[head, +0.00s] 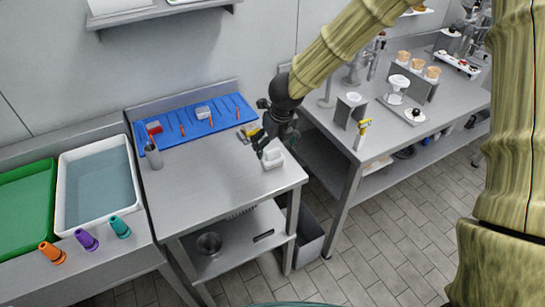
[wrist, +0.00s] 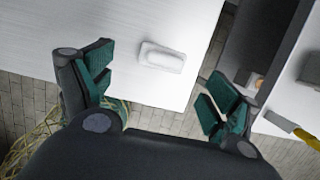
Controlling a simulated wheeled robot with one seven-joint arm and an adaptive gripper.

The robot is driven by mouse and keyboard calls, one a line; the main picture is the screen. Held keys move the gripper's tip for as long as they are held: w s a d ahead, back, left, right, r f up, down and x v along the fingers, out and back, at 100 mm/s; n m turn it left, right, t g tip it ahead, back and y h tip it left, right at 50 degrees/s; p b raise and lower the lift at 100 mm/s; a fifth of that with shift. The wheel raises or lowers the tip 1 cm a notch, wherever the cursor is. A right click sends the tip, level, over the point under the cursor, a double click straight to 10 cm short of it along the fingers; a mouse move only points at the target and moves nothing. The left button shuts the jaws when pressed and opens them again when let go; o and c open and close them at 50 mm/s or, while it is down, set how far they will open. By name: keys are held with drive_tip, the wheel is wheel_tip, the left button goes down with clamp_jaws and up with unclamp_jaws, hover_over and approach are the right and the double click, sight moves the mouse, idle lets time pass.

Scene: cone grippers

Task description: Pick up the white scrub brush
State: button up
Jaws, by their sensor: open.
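A white oblong block that looks like the white scrub brush (wrist: 162,57) lies on the steel table near its edge in the wrist view. In the head view the white scrub brush (head: 273,158) sits on the right side of the steel tabletop, partly behind my gripper. My gripper (wrist: 160,95) is open, with green-padded fingers spread wide to either side. The brush shows between and beyond the fingertips, and nothing is between them. In the head view my gripper (head: 271,143) is just above the brush; whether it touches cannot be told.
A blue mat (head: 220,120) with several small tools lies at the table's back. A metal cup (head: 153,158) stands at the left. A yellow item (head: 250,131) is close behind my gripper. A second steel counter (head: 425,125) stands to the right. The table's front middle is clear.

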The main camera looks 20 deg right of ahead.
sight(274, 151)
drive_tip(key=x, duration=0.2)
drive_tip(key=shift+w+f, duration=0.15)
drive_tip(key=shift+f, duration=0.4)
drive_tip(key=shift+d+p+x, duration=0.15)
drive_tip(key=shift+p+x, duration=0.1)
drive_tip(key=shift+x, duration=0.9)
drive_tip(key=shift+d+p+x, duration=0.2)
drive_tip(key=shift+p+x, duration=0.05)
drive_tip(key=shift+x, duration=0.9)
drive_tip(key=c, duration=1.1)
